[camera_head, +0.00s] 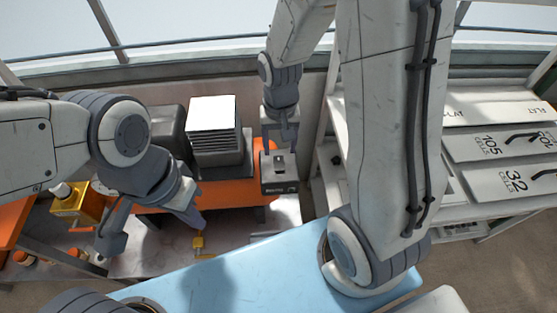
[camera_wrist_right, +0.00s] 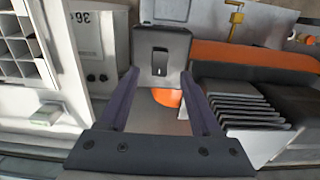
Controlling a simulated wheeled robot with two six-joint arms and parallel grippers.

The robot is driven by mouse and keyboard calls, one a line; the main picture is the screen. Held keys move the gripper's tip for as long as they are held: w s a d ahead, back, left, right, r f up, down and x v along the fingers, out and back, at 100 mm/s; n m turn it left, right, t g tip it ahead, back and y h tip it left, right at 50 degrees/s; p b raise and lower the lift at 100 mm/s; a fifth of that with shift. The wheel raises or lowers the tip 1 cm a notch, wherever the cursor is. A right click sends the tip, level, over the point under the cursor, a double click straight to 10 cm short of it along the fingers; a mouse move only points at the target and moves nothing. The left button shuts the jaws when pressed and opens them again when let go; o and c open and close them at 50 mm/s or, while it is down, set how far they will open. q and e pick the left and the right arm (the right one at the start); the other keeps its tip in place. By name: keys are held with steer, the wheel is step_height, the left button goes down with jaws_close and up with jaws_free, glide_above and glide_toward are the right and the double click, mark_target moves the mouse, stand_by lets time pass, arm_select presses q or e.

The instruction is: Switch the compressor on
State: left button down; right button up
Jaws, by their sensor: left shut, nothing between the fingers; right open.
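The compressor has an orange tank (camera_head: 215,192), a finned head (camera_head: 214,132) and a dark switch box (camera_head: 279,186) at its right end. In the right wrist view the switch box (camera_wrist_right: 178,45) faces me, with a small black rocker switch (camera_wrist_right: 160,62) on it. I cannot tell which way the rocker is set. My right gripper (camera_head: 280,150) is open and points at the box; its fingers (camera_wrist_right: 157,75) frame the lower part of the box, with nothing held. My left gripper (camera_head: 112,238) is shut and empty, left of the tank.
A yellow box (camera_head: 70,202) and a yellow valve (camera_head: 199,243) sit left and in front of the tank. A shelf with labelled trays (camera_head: 495,150) stands on the right. A light blue surface (camera_head: 240,275) lies in the foreground.

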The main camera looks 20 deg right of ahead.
mark_target(279, 167)
step_height(279, 167, down, 7)
steer(key=shift+f, duration=0.15)
